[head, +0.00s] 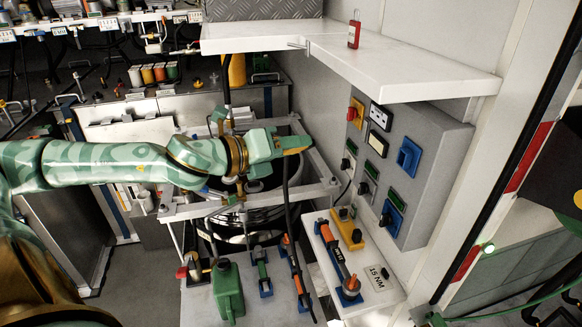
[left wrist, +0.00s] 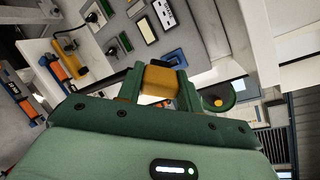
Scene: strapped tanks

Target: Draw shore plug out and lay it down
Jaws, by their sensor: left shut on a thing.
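My left gripper (head: 296,144) is at the centre of the head view, shut on a yellow-orange block that I take to be the shore plug (left wrist: 158,82). In the left wrist view the block sits between the two green fingers. In the head view a black cable (head: 288,195) hangs from the fingertips towards the bench. The plug appears apart from the grey wall panel (head: 379,160), which carries two blue outlets (head: 409,157). The fingers hide part of the plug. My right gripper is not in view.
A white shelf (head: 430,75) with a red tag (head: 354,32) overhangs the panel. A green can (head: 227,290) stands on the lower bench. A metal frame lies below my left arm.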

